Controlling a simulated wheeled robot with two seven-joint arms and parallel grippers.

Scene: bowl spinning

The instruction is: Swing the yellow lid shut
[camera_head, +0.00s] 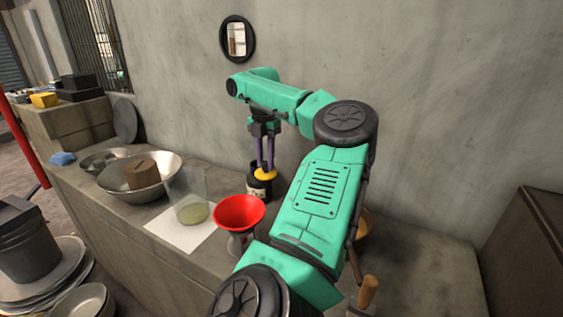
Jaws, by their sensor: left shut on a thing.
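The yellow lid (266,175) sits at the top of a dark jar (255,190) with a pale label, on the counter near the wall. The lid looks slightly tilted; I cannot tell how much of the jar's mouth it covers. My left gripper (264,167) reaches down from above with its purple fingers. It is shut on the yellow lid, and the fingertips meet the lid's upper side. My right gripper is not in view.
A red funnel (239,211) stands close in front of the jar. A clear container (193,207) on white paper and a metal bowl (112,180) with a brown block are to the left. My green arm hides much of the counter's right part. The wall is close behind.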

